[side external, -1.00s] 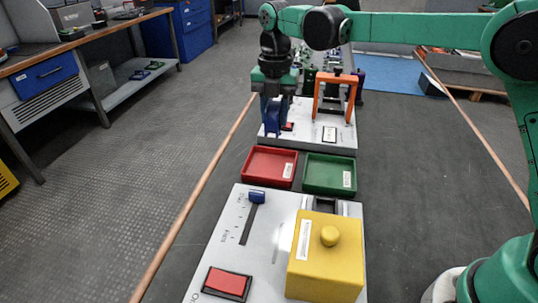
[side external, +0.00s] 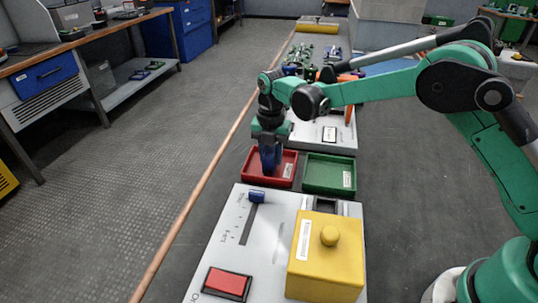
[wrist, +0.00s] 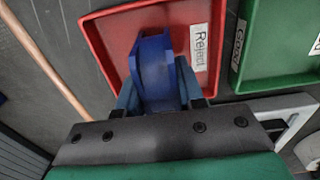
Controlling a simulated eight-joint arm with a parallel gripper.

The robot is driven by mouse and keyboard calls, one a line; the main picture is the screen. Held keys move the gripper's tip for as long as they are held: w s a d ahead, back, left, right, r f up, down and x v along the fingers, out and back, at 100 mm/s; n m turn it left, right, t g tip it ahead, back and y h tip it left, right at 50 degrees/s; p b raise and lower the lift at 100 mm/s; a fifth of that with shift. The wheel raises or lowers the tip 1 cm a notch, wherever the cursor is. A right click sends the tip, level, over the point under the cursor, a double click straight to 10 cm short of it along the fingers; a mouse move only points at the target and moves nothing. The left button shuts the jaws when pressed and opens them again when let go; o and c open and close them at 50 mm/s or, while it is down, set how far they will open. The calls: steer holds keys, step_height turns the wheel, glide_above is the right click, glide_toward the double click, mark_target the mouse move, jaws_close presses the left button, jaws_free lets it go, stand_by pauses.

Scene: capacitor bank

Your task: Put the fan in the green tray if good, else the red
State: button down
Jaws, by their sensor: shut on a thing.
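My gripper (side external: 270,152) is shut on a blue fan (side external: 268,158) and holds it over the red tray (side external: 252,174). In the wrist view the fan (wrist: 156,70) stands edge-on between the fingers, over the red tray (wrist: 97,40), whose white label reads "Reject". I cannot tell whether the fan touches the tray floor. The green tray (side external: 318,175) is just to the right of the red one and looks empty; part of it shows in the wrist view (wrist: 262,50).
In front is a grey panel with a blue-knobbed slider (side external: 257,196), a red button (side external: 228,283) and a yellow box (side external: 325,265) with a round knob. Behind the trays is another panel (side external: 340,143) with an orange frame, partly hidden by my arm. Several small parts lie farther back.

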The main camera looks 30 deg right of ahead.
steer(key=shift+f, duration=0.15)
steer(key=c, duration=0.5)
jaws_free()
steer(key=shift+c, duration=0.2)
step_height(320, 180, up, 12)
steer(key=s+d+r+m+t, duration=0.3)
steer(key=s+r+m, duration=0.2)
steer(key=s+m, duration=0.5)
steer(key=s+d+f+m+t, duration=0.1)
steer(key=s+m, duration=0.3)
steer(key=m, duration=0.4)
steer(key=s+d+f+m+t, duration=0.1)
steer(key=s+f+m+t, duration=0.2)
steer(key=m, duration=0.6)
steer(key=shift+s+d+f, duration=0.35)
steer(key=shift+s+f, duration=0.2)
